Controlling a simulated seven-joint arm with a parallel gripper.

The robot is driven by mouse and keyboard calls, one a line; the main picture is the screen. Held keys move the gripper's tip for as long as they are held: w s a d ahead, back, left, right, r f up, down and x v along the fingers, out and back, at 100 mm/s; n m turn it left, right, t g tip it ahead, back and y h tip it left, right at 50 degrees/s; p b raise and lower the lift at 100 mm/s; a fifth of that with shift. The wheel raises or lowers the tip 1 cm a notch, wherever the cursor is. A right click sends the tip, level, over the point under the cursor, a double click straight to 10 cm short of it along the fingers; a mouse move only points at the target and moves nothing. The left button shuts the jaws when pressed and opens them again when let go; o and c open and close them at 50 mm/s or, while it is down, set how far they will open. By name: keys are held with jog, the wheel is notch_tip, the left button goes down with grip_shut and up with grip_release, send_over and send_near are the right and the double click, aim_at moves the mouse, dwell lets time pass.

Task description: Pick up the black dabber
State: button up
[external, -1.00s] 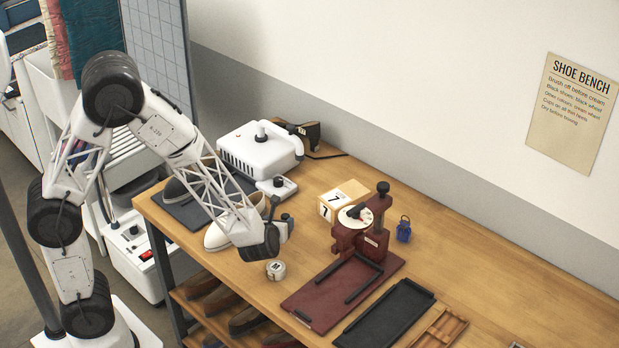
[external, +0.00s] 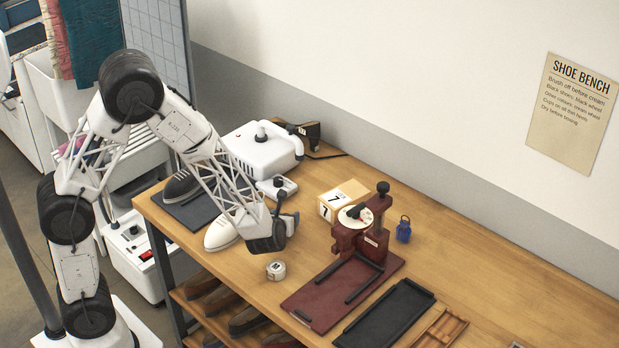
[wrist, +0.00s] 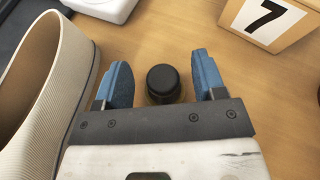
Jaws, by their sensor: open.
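The black dabber (wrist: 163,84) is a short, round, dark piece in the wrist view, on the wooden bench. I cannot make it out in the external view, where my gripper and arm may cover it. My gripper (wrist: 164,82) is open, with its two blue-padded fingers on either side of the dabber in the picture. Gaps show between the dabber and both fingers, and nothing is held. I cannot tell how far the fingertips are above the bench. In the external view my gripper (external: 288,224) is over the bench, right of the white shoe.
The white shoe (external: 222,234) lies close left of my gripper; its pale side (wrist: 40,95) fills the wrist view's left. A number 7 block (wrist: 266,18) stands at upper right. A small round tin (external: 276,270) and a dark red press (external: 352,240) stand nearby.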

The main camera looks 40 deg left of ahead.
dwell(0.3)
jog(key=c, duration=1)
jog(key=shift+r, duration=0.15)
jog(key=shift+r, duration=0.65)
jog(key=shift+s+r, duration=0.25)
jog(key=shift+r, duration=0.3)
jog(key=shift+s+r, duration=0.2)
jog(key=shift+r, duration=0.3)
jog(key=s+a, duration=0.1)
jog(key=s, duration=0.4)
jog(key=s+a+r, duration=0.1)
jog(key=s, duration=0.4)
jog(key=s+a, duration=0.1)
jog(key=s, duration=0.3)
jog(key=shift+s+r, duration=0.15)
jog(key=shift+s, duration=0.25)
